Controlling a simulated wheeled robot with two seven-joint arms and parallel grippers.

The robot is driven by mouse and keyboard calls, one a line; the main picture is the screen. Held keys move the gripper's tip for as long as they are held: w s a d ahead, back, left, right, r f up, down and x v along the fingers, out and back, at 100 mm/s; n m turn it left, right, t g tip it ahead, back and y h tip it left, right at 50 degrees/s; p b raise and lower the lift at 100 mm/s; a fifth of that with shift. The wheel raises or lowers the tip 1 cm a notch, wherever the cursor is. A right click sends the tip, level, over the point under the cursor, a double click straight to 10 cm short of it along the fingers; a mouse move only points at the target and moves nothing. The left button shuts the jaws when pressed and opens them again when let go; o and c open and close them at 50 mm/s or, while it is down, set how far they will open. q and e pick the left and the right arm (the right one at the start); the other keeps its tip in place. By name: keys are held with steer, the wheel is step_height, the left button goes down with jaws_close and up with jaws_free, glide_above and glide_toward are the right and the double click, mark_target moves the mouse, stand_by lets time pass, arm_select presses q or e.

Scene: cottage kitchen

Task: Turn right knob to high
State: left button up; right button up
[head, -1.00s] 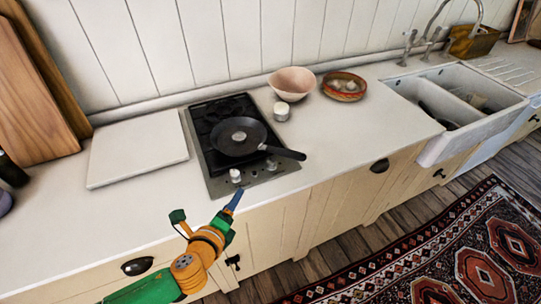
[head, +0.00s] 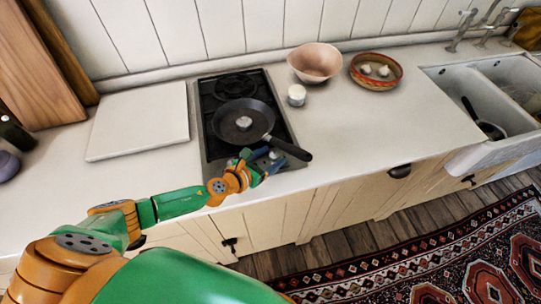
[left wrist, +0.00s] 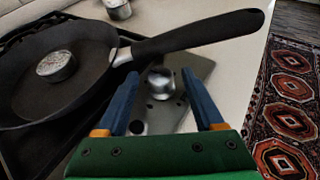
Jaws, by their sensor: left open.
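The hob (head: 205,112) is a dark two-burner cooktop with a steel front panel set in the counter. In the left wrist view, a silver round knob (left wrist: 161,83) stands on the steel panel (left wrist: 190,68), between and just beyond the blue fingertips. My left gripper (head: 262,161) is open and empty at the front of the hob. It also shows in the left wrist view (left wrist: 160,78), with one finger on each side of the knob. In the head view the gripper largely hides the knobs. Which way the knob points is too small to tell. My right gripper is not in view.
A black frying pan (head: 262,113) sits on the front burner, a small round metal item inside it. Its handle (head: 287,147) reaches right, close beside my gripper. A white jar (head: 297,95), pink bowl (head: 315,63) and woven bowl (head: 376,71) stand right. A white board (head: 140,122) lies left.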

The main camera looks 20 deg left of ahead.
arm_select(q)
steer(key=shift+w, duration=0.15)
steer(key=shift+s+r, duration=0.1)
steer(key=shift+s, duration=0.2)
steer(key=c, duration=0.5)
steer(key=shift+s+a, duration=0.1)
jaws_close()
